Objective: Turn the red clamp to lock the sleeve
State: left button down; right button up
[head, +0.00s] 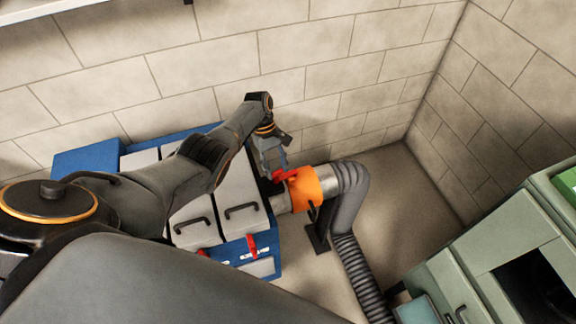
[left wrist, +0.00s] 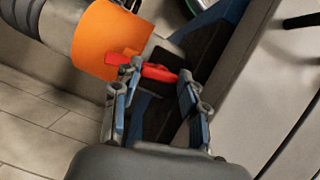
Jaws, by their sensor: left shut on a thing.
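The red clamp (head: 288,175) sits at the near end of the orange sleeve (head: 304,190), on the pipe joint by the blue unit. My left gripper (head: 277,176) comes down from above and is shut on the clamp, hiding part of it. In the left wrist view the clamp's red lever (left wrist: 158,73) lies between the blue-padded fingers of the gripper (left wrist: 160,86), with its other red part just outside the left finger. The orange sleeve (left wrist: 108,38) is beside the fingers at upper left. My right gripper is not in view.
A grey flexible duct (head: 348,210) bends down from the sleeve to the floor. The blue unit (head: 236,252) with grey handled lids stands left of the joint. A black stand (head: 316,236) is below it. A green cabinet (head: 480,265) is at lower right.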

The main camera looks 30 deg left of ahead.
pick_arm(q)
jog(key=shift+d+f+m+g+y+b, duration=0.15)
jog(key=shift+m+g+y+b, duration=0.2)
jog(key=shift+m, duration=0.65)
jog(key=c, duration=0.7)
grip_release()
jog(key=v, duration=1.2)
